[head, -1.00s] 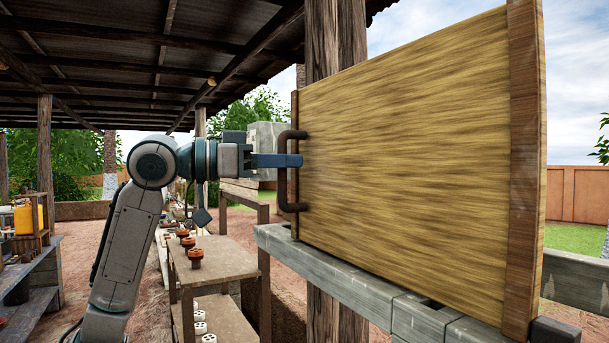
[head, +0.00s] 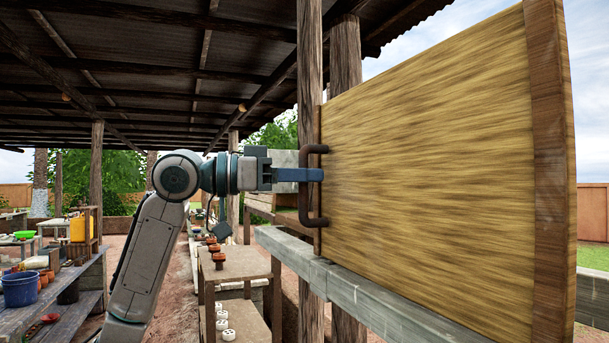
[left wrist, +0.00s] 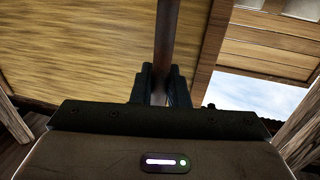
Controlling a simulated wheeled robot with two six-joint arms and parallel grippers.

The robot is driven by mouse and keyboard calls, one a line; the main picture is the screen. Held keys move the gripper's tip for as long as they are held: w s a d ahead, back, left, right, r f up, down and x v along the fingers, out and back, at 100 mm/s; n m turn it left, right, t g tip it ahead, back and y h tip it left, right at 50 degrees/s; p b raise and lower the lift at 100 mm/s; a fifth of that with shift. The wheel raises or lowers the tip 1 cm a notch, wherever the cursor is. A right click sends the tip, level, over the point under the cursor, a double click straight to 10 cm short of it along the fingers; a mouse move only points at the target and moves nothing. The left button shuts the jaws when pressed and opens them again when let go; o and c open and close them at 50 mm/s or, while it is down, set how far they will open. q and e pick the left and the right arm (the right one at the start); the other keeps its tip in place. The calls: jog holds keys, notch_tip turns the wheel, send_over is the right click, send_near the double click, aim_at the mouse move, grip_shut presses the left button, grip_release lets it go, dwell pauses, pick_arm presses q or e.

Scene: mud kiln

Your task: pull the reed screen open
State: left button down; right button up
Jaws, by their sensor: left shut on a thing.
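The reed screen (head: 430,165) is a wide straw-coloured panel with dark wooden edge strips, filling the right of the head view. A dark bar handle (head: 305,205) is fixed at its left edge. My left gripper (head: 315,174) reaches it from the left, its blue fingers shut on the handle's upright bar. In the left wrist view the bar (left wrist: 166,40) runs down between the fingertips (left wrist: 162,85), with the screen (left wrist: 80,45) behind it. My right gripper is not in view.
A grey ledge (head: 345,290) runs along below the screen, and wooden posts (head: 311,80) stand behind it. Shelves with small pots (head: 240,262) stand beyond my left arm. A bench with a blue bucket (head: 20,288) is at the far left.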

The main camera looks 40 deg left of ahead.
pick_arm(q)
jog(key=shift+s+d+r, duration=0.1)
jog(key=shift+d, duration=0.1)
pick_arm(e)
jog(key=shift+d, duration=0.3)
pick_arm(q)
jog(key=shift+a, duration=0.1)
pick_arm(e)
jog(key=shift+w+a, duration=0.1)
pick_arm(q)
jog(key=c, duration=1.5)
grip_release()
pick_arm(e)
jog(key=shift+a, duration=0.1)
